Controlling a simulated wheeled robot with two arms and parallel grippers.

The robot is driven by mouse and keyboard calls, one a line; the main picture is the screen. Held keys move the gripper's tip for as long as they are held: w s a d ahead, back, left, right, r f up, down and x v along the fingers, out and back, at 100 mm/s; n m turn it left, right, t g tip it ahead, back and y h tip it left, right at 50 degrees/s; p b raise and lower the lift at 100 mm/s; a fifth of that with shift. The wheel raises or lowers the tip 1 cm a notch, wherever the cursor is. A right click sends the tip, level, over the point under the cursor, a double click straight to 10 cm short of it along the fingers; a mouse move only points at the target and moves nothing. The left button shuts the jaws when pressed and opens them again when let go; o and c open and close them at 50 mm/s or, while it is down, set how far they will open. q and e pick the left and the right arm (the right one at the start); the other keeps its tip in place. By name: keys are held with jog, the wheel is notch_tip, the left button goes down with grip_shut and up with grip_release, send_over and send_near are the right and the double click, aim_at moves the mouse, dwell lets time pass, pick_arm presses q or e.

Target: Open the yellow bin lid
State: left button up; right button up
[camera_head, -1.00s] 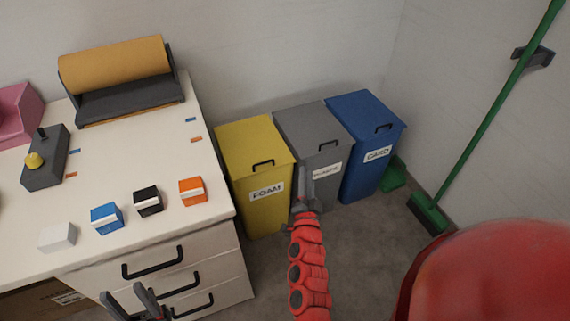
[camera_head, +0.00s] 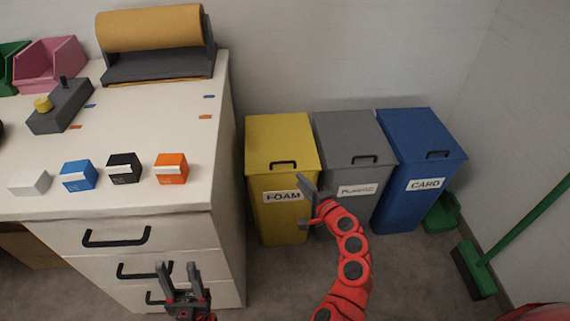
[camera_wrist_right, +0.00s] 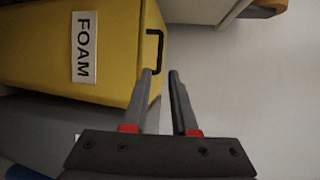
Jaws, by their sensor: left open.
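The yellow bin (camera_head: 278,215), labelled FOAM, stands left of the grey bin with its lid (camera_head: 272,132) closed. A black handle (camera_head: 283,163) sits at the lid's front edge. My right gripper (camera_head: 308,188) is in front of the bin's right side, near the label. In the right wrist view its two fingers (camera_wrist_right: 161,72) are apart and empty, with their tips close to the black handle (camera_wrist_right: 155,50); I cannot tell whether they touch it. My left gripper (camera_head: 178,272) is open and empty in front of the drawers.
A grey bin (camera_head: 350,145) and a blue CARD bin (camera_head: 420,145) stand close on the right. A white drawer cabinet (camera_head: 170,130) stands on the left, with several small boxes on top. A green broom (camera_head: 475,270) leans at the right.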

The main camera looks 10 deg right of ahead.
aim_at(283, 162)
jog(key=b+x, duration=0.3)
jog(key=x, duration=0.9)
jog(key=shift+w+a+f, duration=0.1)
jog(key=shift+w+f, duration=0.1)
jog(key=shift+w, duration=0.15)
jog(key=shift+c, duration=0.3)
grip_shut()
dwell(0.7)
